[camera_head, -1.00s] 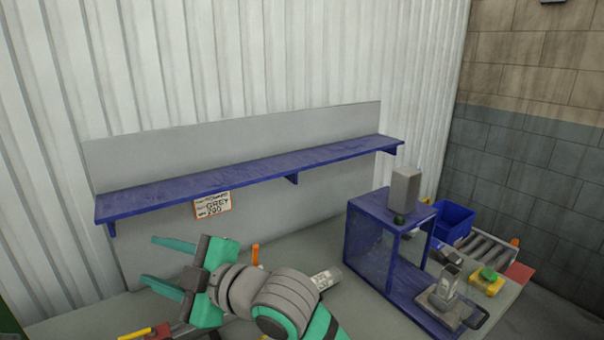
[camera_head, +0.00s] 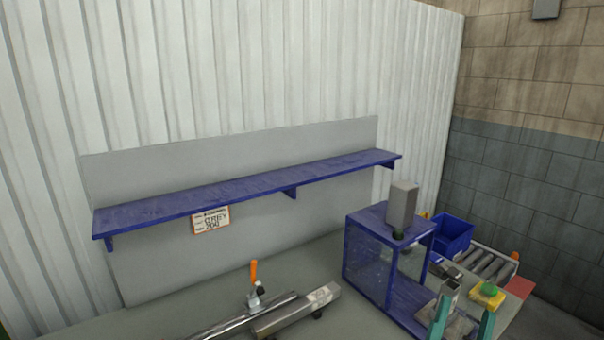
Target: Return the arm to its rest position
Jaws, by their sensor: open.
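My gripper (camera_head: 463,318) shows only as two teal fingers at the bottom right edge. The fingers stand apart and point upward in the picture, with nothing seen held between them. They are in front of the grey metal part (camera_head: 449,292) at the blue machine frame (camera_head: 366,250) and hide some of its base. The rest of my arm is out of view below the picture.
A blue shelf (camera_head: 250,190) with a label (camera_head: 211,220) runs along the back, empty. An orange-handled clamp (camera_head: 254,275) and metal bars (camera_head: 298,310) lie on the table. A blue bin (camera_head: 453,233), rollers (camera_head: 486,264) and a yellow button box (camera_head: 487,294) stand at right.

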